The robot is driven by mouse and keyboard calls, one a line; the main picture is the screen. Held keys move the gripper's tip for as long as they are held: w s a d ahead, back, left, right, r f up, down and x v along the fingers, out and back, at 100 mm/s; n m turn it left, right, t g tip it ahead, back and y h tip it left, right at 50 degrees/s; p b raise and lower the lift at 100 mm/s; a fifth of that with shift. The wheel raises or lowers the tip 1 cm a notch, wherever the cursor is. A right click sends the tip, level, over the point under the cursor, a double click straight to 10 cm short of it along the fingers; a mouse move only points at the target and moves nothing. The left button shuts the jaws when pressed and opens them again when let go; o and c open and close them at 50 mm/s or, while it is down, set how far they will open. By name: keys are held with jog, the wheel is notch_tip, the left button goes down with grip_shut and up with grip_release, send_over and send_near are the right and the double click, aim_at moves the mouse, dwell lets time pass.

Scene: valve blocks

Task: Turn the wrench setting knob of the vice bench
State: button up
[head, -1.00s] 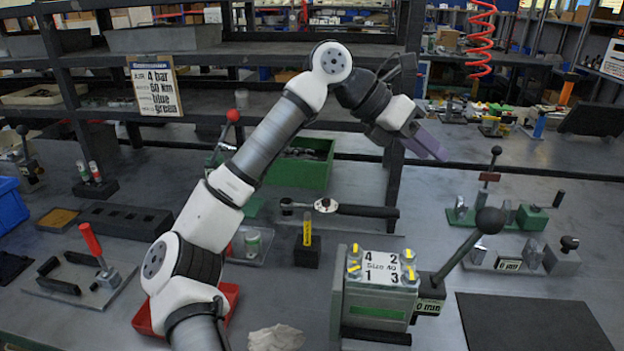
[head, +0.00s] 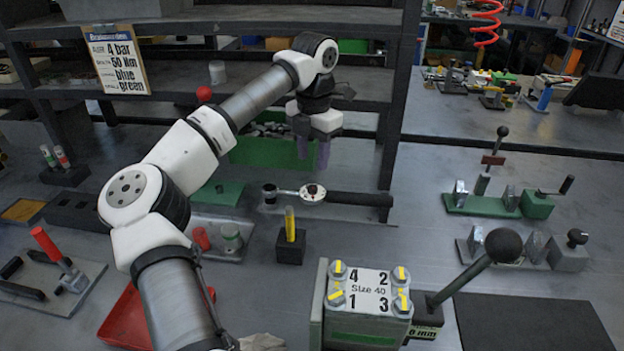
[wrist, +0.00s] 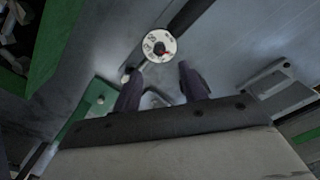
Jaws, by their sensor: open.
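The wrench lies on the bench with a black handle (head: 345,198) pointing right. Its round white setting knob (head: 312,192) has a red and dark centre. In the wrist view the knob (wrist: 158,45) shows as a white dial with dark marks, just beyond the fingertips. My gripper (head: 313,160) points down above the wrench, its purple fingers apart and empty. In the wrist view the two fingers (wrist: 160,80) stand on either side below the dial, not touching it.
A vice block (head: 365,300) with a ball-ended lever stands at the front. A black holder (head: 290,247) with a yellow tool stands before the wrench. A green bin (head: 262,153) and dark shelf post (head: 392,130) are close to my gripper. A dark mat (head: 535,322) lies at right.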

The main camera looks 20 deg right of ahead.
aim_at(312, 187)
notch_tip(312, 187, down, 8)
jog(key=shift+w+r+p, duration=0.1)
jog(key=shift+p, duration=0.25)
jog(key=shift+c, duration=0.2)
grip_shut()
